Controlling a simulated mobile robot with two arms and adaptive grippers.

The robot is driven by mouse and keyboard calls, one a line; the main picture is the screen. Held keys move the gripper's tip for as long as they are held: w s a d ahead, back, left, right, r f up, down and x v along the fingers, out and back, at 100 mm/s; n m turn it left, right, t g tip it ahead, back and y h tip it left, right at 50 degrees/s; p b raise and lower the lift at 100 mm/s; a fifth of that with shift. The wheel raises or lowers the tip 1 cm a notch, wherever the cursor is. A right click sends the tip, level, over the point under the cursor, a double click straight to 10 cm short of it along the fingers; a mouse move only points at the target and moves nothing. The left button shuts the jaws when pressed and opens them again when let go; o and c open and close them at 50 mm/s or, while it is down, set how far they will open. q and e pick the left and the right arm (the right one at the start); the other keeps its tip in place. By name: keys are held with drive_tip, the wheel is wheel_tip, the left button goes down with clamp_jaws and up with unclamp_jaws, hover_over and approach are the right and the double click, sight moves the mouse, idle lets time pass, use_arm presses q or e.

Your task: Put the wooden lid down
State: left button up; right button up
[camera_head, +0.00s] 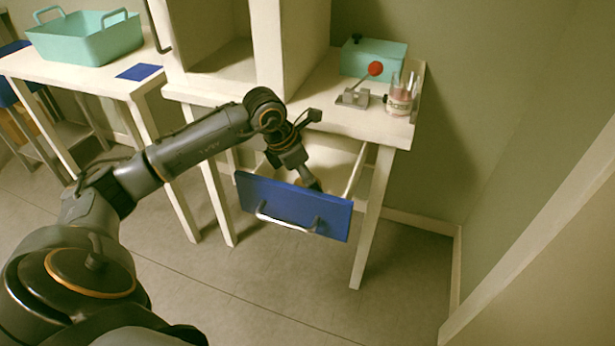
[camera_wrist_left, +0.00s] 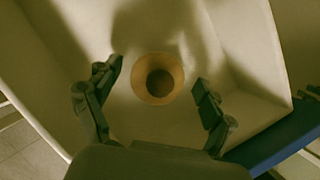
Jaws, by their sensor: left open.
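The wooden lid (camera_wrist_left: 158,78) is a round, tan wooden piece with a dark centre. In the left wrist view it rests on the floor of the pale drawer (camera_wrist_left: 250,75). My left gripper (camera_wrist_left: 157,84) is open, with one finger on each side of the lid and a gap to both. In the head view my left arm reaches down into the open drawer behind its blue front (camera_head: 293,205). The fingertips are partly hidden there, and the lid cannot be made out. My right gripper is in neither view.
The table (camera_head: 340,112) above the drawer holds a teal box (camera_head: 374,58), a lever with a red knob (camera_head: 375,69) and a clear jar (camera_head: 400,98). A teal basket (camera_head: 85,40) stands on the left table. The drawer around the lid is clear.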

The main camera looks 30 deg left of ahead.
use_arm(q)
drive_tip(key=p+v, duration=0.1)
drive_tip(key=v, duration=1.1)
drive_tip(key=shift+r+p, duration=0.2)
drive_tip(key=shift+p, duration=0.2)
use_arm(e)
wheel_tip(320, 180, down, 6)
use_arm(q)
drive_tip(key=shift+w, duration=0.15)
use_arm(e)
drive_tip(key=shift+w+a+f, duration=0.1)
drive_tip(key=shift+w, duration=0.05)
